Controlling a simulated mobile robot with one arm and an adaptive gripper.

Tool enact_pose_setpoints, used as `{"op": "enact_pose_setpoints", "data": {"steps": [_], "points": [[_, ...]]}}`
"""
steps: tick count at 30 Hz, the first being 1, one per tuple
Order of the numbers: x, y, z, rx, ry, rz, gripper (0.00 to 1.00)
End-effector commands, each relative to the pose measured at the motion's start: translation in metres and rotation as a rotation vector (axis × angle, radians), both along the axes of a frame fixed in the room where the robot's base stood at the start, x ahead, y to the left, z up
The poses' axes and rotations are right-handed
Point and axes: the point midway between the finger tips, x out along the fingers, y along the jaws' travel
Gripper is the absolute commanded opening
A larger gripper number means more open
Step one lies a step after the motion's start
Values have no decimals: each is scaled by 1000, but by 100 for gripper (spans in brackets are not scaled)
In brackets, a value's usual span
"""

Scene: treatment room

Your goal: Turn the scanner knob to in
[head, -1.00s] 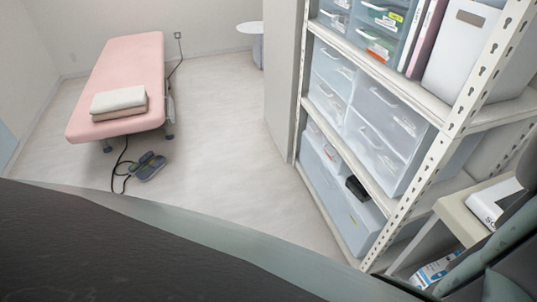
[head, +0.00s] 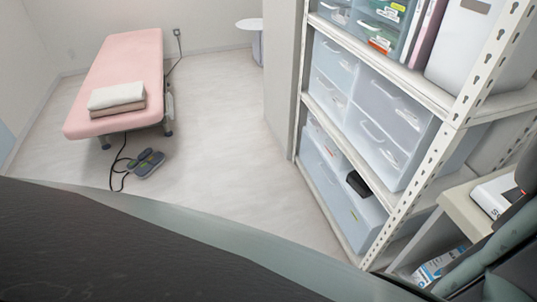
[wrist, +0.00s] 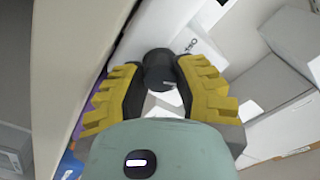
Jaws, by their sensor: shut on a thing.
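In the wrist view, a round black knob (wrist: 157,66) sits between the black pads of my gripper (wrist: 160,82). My gripper has yellow fingers and is shut on the knob, one finger on each side. A white box with dark lettering, seemingly the scanner (wrist: 198,48), lies just beyond the knob. The knob's marking and setting cannot be read. In the head view, a white lettered box (head: 493,196) shows on a small shelf at the right edge, partly covered by my arm. My gripper and the knob are hidden in the head view.
A metal rack (head: 405,205) with clear drawers (head: 385,115) stands at the right, close to my arm. A blue-and-white package (head: 440,265) lies below the small shelf. A pink treatment bed (head: 120,65) with folded towels and a foot pedal (head: 147,163) are farther left. The floor between is clear.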

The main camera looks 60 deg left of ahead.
Motion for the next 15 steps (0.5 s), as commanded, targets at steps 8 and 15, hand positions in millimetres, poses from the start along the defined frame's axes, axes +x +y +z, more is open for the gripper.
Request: {"op": "enact_pose_setpoints", "data": {"steps": [8, 15], "points": [[0, 1, -4, 3, 11, 1, 0], [0, 0, -2, 1, 8, 1, 52]]}}
